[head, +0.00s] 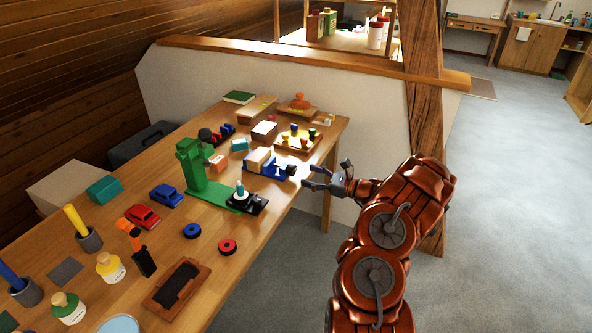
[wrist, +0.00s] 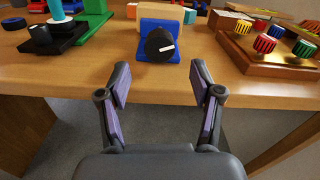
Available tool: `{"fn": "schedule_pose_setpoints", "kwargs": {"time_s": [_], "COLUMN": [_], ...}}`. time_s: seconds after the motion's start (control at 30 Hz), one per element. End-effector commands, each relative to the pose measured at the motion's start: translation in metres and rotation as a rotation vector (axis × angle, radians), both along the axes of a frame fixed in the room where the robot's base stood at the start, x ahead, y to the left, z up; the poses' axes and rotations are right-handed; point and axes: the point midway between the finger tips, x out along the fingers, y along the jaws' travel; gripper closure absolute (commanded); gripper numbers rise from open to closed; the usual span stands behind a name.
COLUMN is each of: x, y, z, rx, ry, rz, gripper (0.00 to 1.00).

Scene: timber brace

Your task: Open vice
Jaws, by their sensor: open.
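The vice (head: 268,166) is blue, with a black knob (head: 291,169) at its end facing the table's edge. It holds or carries a pale wooden block (head: 259,158); I cannot tell how tightly. In the wrist view the vice's blue end (wrist: 172,71) is straight ahead, and its round black knob (wrist: 160,45) has a white mark pointing to the right. My gripper (head: 318,180) is open and empty, just off the table's edge in front of the knob. In the wrist view my fingers (wrist: 163,85) stand apart, with the knob beyond and between them, not touching it.
A wooden board with coloured knobs (wrist: 275,50) lies close on the right in the wrist view. A timber post (head: 425,110) stands behind my arm.

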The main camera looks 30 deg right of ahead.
Motion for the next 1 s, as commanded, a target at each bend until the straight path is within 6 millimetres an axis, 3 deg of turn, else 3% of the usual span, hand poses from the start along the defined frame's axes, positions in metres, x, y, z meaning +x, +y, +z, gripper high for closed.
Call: {"fn": "schedule_pose_setpoints", "kwargs": {"time_s": [0.33, 0.77, 1.0], "x": [0.039, 0.048, 0.048], "y": [0.025, 0.029, 0.029], "z": [0.001, 0.0, 0.0], "rx": [0.001, 0.001, 0.001], "ry": [-0.001, -0.001, -0.001], "rz": [0.002, -0.001, -0.001], "gripper": [0.35, 0.35, 0.59]}}
